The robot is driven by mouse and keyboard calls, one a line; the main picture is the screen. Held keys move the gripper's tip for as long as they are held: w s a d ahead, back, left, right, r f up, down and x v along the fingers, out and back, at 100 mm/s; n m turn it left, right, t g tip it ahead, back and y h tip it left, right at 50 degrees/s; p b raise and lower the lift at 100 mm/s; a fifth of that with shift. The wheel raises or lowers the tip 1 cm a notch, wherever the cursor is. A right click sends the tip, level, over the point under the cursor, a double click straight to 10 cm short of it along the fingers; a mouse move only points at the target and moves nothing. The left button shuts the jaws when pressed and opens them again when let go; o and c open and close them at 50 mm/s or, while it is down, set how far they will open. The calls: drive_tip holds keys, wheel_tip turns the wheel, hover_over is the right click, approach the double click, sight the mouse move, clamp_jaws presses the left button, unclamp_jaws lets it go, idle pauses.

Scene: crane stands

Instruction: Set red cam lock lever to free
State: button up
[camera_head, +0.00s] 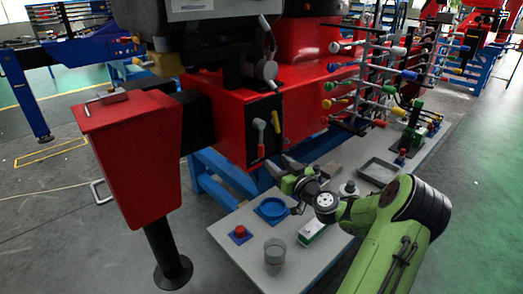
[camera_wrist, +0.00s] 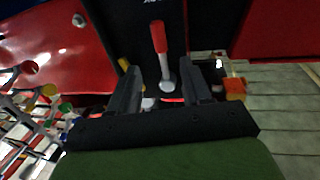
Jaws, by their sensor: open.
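The cam lock lever (camera_wrist: 158,38) has a red handle and a silver shaft, and stands upright on a black panel in the wrist view. In the head view a small red-handled lever (camera_head: 275,122) shows on the black panel of the red machine. My gripper (camera_wrist: 166,80) is open in the wrist view, its two dark fingers apart with the silver shaft's base seen between them. The handle appears beyond the fingertips, with no visible contact. In the head view my gripper (camera_head: 280,165) is just below the panel.
A yellow handle (camera_head: 261,151) is close beside the lever. A rack of coloured knobs (camera_head: 385,80) stands right.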

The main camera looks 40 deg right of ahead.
sight(262, 150)
drive_tip(key=w, duration=0.3)
drive_tip(key=w+d, duration=0.1)
drive_tip(key=w, duration=0.5)
drive_tip(key=shift+d, duration=0.25)
drive_tip(key=shift+c, duration=0.5)
clamp_jaws()
